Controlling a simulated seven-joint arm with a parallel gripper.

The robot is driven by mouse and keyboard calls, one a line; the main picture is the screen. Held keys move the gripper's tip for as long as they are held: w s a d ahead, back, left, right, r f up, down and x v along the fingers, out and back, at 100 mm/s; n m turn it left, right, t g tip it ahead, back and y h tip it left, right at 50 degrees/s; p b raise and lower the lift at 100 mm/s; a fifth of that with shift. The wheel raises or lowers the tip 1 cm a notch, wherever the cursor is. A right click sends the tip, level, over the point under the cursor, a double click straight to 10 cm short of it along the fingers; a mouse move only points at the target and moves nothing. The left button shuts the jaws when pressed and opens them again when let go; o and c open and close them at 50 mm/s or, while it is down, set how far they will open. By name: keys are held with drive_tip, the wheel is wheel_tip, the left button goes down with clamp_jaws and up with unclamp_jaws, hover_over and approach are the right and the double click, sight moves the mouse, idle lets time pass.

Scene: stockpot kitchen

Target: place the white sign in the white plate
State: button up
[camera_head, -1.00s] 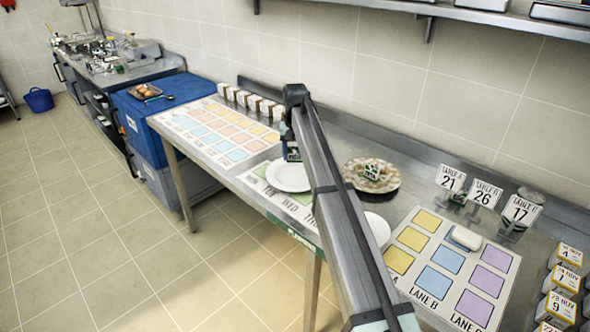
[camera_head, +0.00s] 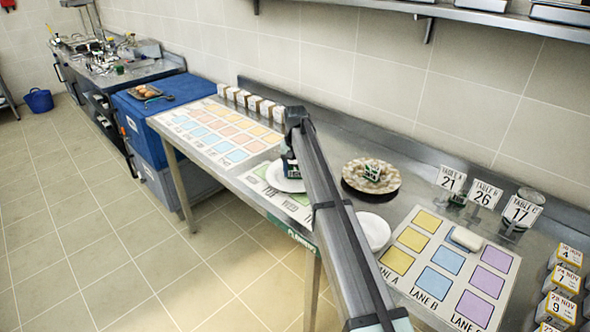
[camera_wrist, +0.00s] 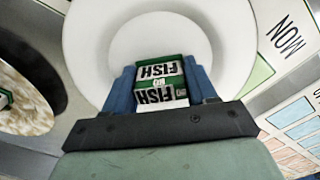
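The white sign (camera_wrist: 155,72), a small block with green edges and the word FISH, is between the blue fingers of my gripper (camera_wrist: 160,78) in the wrist view. The fingers lie against both its sides, so the gripper is shut on it. A white plate (camera_wrist: 88,45) lies beneath them, and the sign shows over its middle. In the head view my gripper (camera_head: 291,176) is low over this plate (camera_head: 274,179), whose right part is hidden by my arm. I cannot tell whether the sign touches the plate.
A patterned plate (camera_head: 389,181) bearing another small sign (camera_head: 372,171) stands to the right. A second white plate (camera_head: 375,231) is nearer, partly behind my arm. Table number signs (camera_head: 484,194) and a lane mat (camera_head: 407,284) are farther right. Small boxes (camera_head: 254,103) line the wall.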

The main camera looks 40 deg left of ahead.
sight(295, 166)
drive_tip(key=o, duration=0.4)
drive_tip(key=shift+o, duration=0.2)
wheel_tip(295, 166, up, 12)
drive_tip(key=shift+r, duration=0.15)
idle(0.4)
